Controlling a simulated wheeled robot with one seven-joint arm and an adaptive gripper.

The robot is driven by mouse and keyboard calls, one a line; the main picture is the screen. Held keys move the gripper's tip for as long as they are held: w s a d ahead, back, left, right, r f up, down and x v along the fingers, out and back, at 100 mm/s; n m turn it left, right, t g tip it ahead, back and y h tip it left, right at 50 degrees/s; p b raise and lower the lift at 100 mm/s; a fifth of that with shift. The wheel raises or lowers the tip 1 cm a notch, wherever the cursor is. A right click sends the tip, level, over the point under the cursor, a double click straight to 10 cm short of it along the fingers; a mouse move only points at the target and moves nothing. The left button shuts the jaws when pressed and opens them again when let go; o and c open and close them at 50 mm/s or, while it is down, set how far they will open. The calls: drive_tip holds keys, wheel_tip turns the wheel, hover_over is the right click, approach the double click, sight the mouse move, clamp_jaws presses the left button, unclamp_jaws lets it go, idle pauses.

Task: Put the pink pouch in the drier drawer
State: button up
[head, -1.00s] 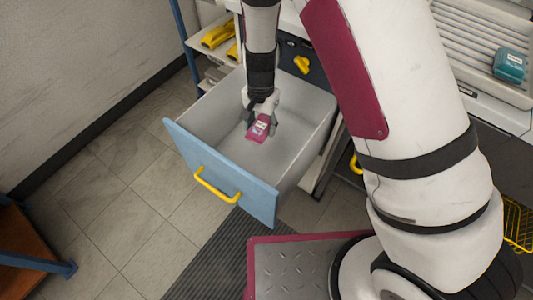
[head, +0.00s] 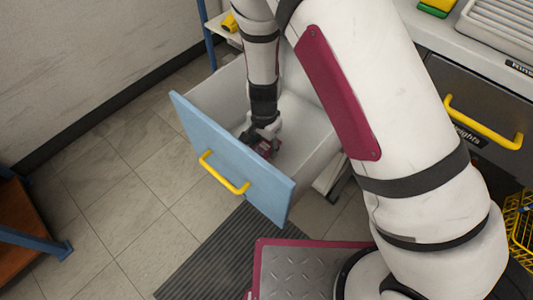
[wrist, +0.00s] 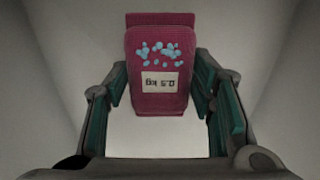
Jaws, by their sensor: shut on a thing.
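The drier drawer (head: 232,160) is pulled open, with a light blue front, a yellow handle and pale grey inner walls. My gripper (head: 262,140) is down inside it, near its floor. The gripper is shut on the pink pouch (head: 267,149). In the wrist view the pouch (wrist: 160,60) is dark pink with light blue dots and a white label, and sits between the two green-padded fingers (wrist: 160,100). The drawer's white floor shows below the pouch. I cannot tell whether the pouch touches the floor.
A shut grey drawer with a yellow handle (head: 484,122) is at the right, under a pale worktop holding a ribbed tray (head: 500,32). A yellow basket (head: 520,215) is at the right edge. Tiled floor (head: 120,210) lies clear to the left.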

sight(265, 153)
drive_tip(key=shift+f+b, duration=0.8)
drive_tip(key=shift+f, duration=1.4)
drive_tip(key=shift+f, duration=0.1)
drive_tip(key=o, duration=1.6)
drive_tip(key=shift+o, duration=0.2)
wheel_tip(265, 153, up, 12)
drive_tip(key=p, duration=0.5)
